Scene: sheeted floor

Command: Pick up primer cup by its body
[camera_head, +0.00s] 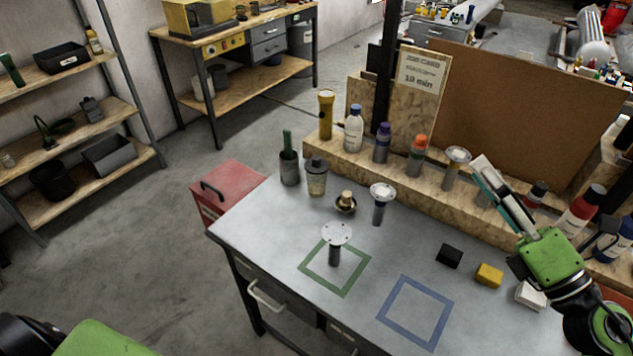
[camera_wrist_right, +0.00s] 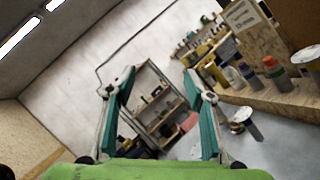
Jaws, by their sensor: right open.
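No cup carries a readable primer label, so I cannot tell which is the primer cup. A grey cup with a dark lid (camera_head: 316,180) stands upright at the back left of the bench. A dark cylinder with a wide white speckled top (camera_head: 335,254) stands in the green square. A similar one (camera_head: 379,212) stands behind it, and a third (camera_head: 451,178) is on the wooden ledge. My right gripper (camera_head: 482,168) is raised over the bench's right side, apart from these. In the right wrist view its fingers (camera_wrist_right: 158,80) are spread and empty. My left gripper is out of view.
The blue square (camera_head: 415,312) is empty. A black block (camera_head: 449,256), a yellow block (camera_head: 489,275) and a white block (camera_head: 531,296) lie at the right. A dark pot (camera_head: 289,172) and a small brass-coloured piece (camera_head: 346,199) stand at the back left. Bottles line the ledge.

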